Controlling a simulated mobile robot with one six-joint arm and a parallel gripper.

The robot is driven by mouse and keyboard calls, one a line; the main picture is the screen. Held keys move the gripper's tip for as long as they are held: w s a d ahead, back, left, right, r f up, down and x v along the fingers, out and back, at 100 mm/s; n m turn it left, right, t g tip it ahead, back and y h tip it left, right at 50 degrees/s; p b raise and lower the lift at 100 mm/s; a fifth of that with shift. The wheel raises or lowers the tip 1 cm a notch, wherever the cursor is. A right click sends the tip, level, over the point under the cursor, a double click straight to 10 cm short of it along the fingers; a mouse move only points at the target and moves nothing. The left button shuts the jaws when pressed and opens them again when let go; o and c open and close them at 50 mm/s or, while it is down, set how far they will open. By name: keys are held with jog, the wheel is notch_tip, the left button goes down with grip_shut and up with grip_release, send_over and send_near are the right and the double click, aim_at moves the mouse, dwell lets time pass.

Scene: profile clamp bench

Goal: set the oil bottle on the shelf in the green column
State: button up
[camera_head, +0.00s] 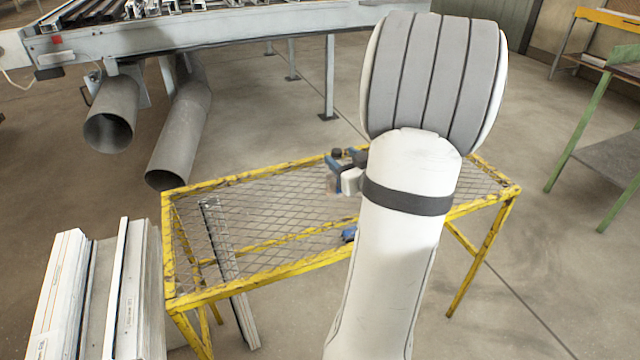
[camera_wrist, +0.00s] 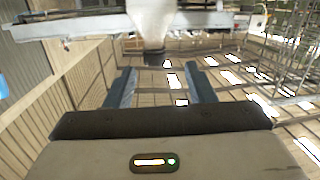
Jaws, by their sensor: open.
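My gripper (camera_wrist: 159,72) is open in the wrist view, its two blue-grey fingers apart with nothing between them. I cannot make out the oil bottle for sure in either view. In the head view a small cluster of blue, black and whitish parts (camera_head: 349,181) shows just left of my arm, above the yellow table. My arm partly covers it, and I cannot tell whether it is my gripper or items on the table. I cannot identify the shelf or its green column. A green-legged bench (camera_head: 578,133) stands at the far right.
The yellow table (camera_head: 240,287) has a mesh top, mostly bare on its left. White profiles (camera_head: 128,290) stand at its left. A grey machine bed (camera_head: 240,27) with two large pipes (camera_head: 181,137) is behind. Open floor (camera_head: 540,255) lies at the right.

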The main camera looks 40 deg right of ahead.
jog(key=shift+t+y, duration=0.6)
jog(key=shift+t, duration=0.1)
jog(key=shift+w+d+f+b, duration=0.1)
jog(key=shift+w+d+b, duration=0.15)
jog(key=shift+w, duration=0.75)
jog(key=shift+w+d+f+b, duration=0.1)
jog(key=shift+w+d, duration=0.1)
jog(key=shift+w, duration=0.85)
jog(key=shift+w+d+f+b, duration=0.1)
jog(key=shift+w+d+b, duration=0.15)
jog(key=shift+w, duration=0.75)
jog(key=shift+c, duration=0.4)
grip_shut()
